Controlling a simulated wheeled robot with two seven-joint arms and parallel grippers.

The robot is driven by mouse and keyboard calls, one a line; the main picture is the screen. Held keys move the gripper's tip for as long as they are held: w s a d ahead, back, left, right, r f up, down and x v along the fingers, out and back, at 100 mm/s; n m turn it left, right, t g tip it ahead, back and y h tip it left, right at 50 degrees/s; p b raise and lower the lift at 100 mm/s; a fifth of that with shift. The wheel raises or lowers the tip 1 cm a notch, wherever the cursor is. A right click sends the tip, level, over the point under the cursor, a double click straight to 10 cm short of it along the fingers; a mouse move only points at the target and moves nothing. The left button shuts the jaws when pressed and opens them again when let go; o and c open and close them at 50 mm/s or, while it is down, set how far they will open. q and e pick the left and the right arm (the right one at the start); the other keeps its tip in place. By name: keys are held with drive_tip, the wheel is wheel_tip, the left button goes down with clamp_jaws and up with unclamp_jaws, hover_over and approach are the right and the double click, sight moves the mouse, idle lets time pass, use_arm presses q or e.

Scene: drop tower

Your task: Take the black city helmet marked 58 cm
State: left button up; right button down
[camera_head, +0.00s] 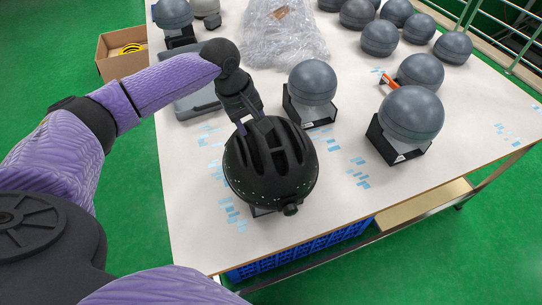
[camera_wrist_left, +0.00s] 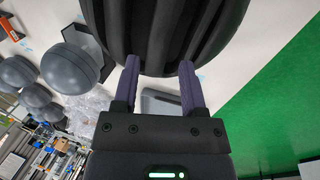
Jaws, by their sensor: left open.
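The black helmet (camera_head: 270,165) with long vents sits on a dark stand near the front left of the white table. It fills the top of the left wrist view (camera_wrist_left: 165,30). I cannot read a 58 cm marking on it. My left gripper (camera_head: 250,122) is at the helmet's far upper edge. In the left wrist view its two purple fingers (camera_wrist_left: 159,85) are apart, with their tips at the helmet's rim. Whether the fingers touch the shell I cannot tell. My right gripper is not in view.
Grey round headforms on black stands (camera_head: 313,82) (camera_head: 411,114) stand right of the helmet, with several more behind. Clear plastic wrap (camera_head: 283,38) lies at the back. A grey flat case (camera_head: 190,98) lies beneath my left arm. A cardboard box (camera_head: 118,62) stands left of the table.

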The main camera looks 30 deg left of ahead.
sight(258, 133)
use_arm(q)
drive_tip(key=x, duration=0.3)
drive_tip(key=shift+w+d+f+b, duration=0.1)
drive_tip(key=shift+w+f+b, duration=0.05)
drive_tip(key=shift+f+b, duration=0.2)
drive_tip(key=shift+r, duration=0.1)
clamp_jaws()
idle(0.9)
